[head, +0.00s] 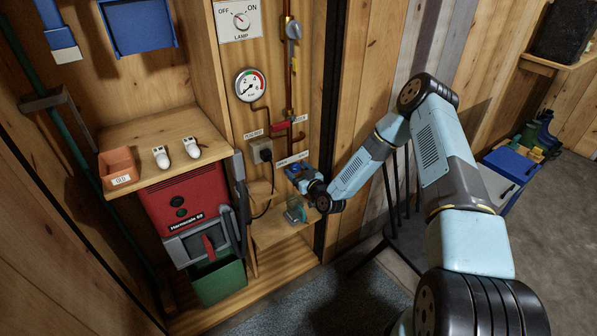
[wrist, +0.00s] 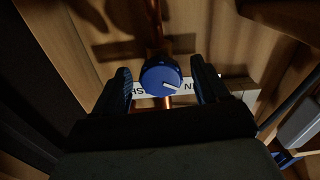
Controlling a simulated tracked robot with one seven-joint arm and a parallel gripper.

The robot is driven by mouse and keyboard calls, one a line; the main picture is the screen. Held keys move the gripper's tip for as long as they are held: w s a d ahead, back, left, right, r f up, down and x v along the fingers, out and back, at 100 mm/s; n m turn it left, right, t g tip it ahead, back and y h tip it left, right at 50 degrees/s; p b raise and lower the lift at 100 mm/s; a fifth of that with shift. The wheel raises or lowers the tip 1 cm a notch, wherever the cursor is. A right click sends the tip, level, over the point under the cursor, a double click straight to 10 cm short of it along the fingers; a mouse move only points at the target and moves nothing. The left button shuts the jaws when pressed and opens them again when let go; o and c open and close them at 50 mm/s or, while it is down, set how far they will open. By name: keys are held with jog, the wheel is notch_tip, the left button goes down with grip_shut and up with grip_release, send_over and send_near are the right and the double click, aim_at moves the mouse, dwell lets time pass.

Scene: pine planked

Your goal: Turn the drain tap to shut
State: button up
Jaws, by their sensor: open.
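The drain tap is a round blue knob (wrist: 160,76) with a white pointer line, on a copper pipe (wrist: 154,25) in the wrist view. Its pointer slants toward the lower right. A white label (wrist: 146,91) behind it shows "SH" at left and an "N" at right; the knob and fingers hide the rest. My gripper (wrist: 162,72) is open, one finger on each side of the knob, with small gaps apparent. In the head view my gripper (head: 304,178) is at the wall below the white label strip, and the knob cannot be clearly told apart there.
Above are a red-handled valve (head: 281,126), a pressure gauge (head: 250,85) and a lamp switch (head: 240,20). A socket (head: 261,150) with a black cable is left of my gripper. A red machine (head: 187,205) stands further left, a small wooden shelf (head: 268,232) below.

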jog(key=c, duration=1.1)
jog(key=shift+o, duration=0.2)
jog(key=shift+m, duration=0.3)
jog(key=m, duration=0.5)
jog(key=shift+d, duration=0.1)
jog(key=m, duration=0.6)
jog(key=shift+m, duration=0.4)
jog(key=m, duration=0.6)
jog(key=shift+d+m, duration=0.15)
jog(key=shift+m, duration=0.15)
jog(key=m, duration=0.4)
jog(key=shift+m, duration=0.4)
